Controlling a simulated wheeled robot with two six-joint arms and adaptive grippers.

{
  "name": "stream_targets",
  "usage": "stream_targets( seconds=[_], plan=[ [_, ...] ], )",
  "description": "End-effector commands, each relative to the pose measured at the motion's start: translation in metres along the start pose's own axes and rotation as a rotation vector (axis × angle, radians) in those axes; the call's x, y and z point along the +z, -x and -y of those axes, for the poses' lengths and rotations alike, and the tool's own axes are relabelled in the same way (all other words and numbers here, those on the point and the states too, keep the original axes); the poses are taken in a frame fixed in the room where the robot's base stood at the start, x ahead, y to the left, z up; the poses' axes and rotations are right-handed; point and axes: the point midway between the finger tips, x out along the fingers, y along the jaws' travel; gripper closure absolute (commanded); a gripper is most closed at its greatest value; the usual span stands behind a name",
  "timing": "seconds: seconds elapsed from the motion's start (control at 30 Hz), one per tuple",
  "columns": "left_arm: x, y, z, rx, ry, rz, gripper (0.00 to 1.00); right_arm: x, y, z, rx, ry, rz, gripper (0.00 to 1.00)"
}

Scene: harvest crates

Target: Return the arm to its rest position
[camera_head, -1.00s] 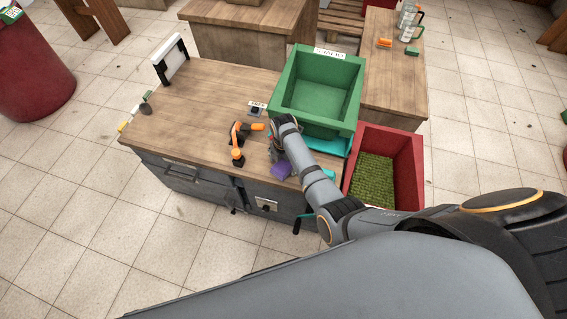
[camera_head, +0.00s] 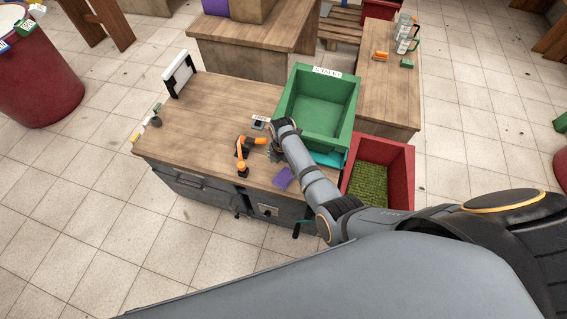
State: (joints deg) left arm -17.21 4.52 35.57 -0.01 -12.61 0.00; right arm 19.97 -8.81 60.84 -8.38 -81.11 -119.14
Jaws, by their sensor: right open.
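My right arm comes in from the lower right and reaches over the wooden workbench (camera_head: 200,115). My right gripper (camera_head: 274,152) is at the arm's far end, just above the bench top, beside the green crate. It is small and partly hidden by the wrist; it is open, and I see nothing held in it. An orange and black tool (camera_head: 242,152) lies left of the gripper. My left gripper is not in view.
The empty green crate (camera_head: 351,122) stands at the bench's right end. A red crate (camera_head: 401,172) with a green textured bottom stands right of it. A white-faced panel (camera_head: 179,74) stands at the back left. The bench's left half is mostly clear.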

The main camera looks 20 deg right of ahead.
Motion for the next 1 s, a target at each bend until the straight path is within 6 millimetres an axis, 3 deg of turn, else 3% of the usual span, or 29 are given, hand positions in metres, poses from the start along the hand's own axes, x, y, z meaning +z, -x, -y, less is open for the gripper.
stream_targets(
  seconds=[0.03, 0.1, 0.57, 0.67, 0.77, 0.9, 1.0],
  plan=[
    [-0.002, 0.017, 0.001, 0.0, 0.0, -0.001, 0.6, 0.0, 0.016, 0.0, 0.0, 0.0, 0.0, 0.17],
    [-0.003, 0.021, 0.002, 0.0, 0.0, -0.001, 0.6, 0.0, 0.019, 0.0, 0.0, 0.0, 0.0, 0.17],
    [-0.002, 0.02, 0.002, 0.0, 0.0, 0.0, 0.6, 0.001, 0.017, 0.004, 0.002, -0.035, 0.003, 0.17],
    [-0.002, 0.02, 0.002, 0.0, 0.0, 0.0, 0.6, 0.008, 0.018, 0.026, 0.019, -0.227, 0.021, 0.17],
    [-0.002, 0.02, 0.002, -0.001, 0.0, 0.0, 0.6, 0.017, 0.029, 0.067, 0.065, -0.586, 0.051, 0.17],
    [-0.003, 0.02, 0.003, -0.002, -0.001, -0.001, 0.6, 0.019, 0.063, 0.122, 0.157, -1.089, 0.069, 0.17],
    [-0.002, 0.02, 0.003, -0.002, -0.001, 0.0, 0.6, 0.014, 0.086, 0.147, 0.21, -1.329, 0.061, 0.17]
  ],
)
